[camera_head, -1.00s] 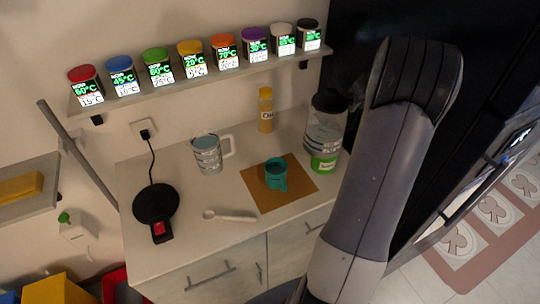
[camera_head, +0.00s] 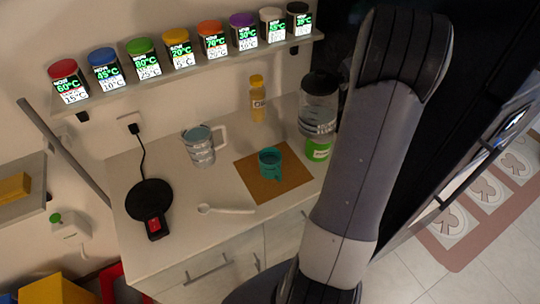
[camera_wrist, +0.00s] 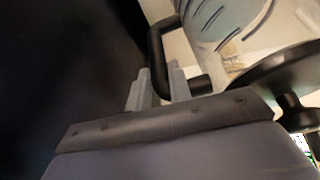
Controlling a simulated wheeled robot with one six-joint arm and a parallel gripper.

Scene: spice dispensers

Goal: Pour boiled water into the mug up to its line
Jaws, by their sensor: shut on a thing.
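My gripper (camera_wrist: 160,75) is shut on the black handle (camera_wrist: 157,50) of a clear kettle (camera_wrist: 232,25) with markings on its wall. In the head view the clear kettle (camera_head: 319,105) with a dark lid is at the counter's right, looking roughly upright. My arm hides my gripper there. The teal mug (camera_head: 270,164) stands upright on a brown mat (camera_head: 290,176), left of the kettle and apart from it. The mug's line and the water level cannot be made out.
A clear jug (camera_head: 199,147) with a pale handle stands left of the mug. A black round base (camera_head: 150,200) with a red switch is empty. A white spoon (camera_head: 228,210) lies in front. A green container (camera_head: 318,150) is below the kettle. A yellow bottle (camera_head: 257,98) stands behind.

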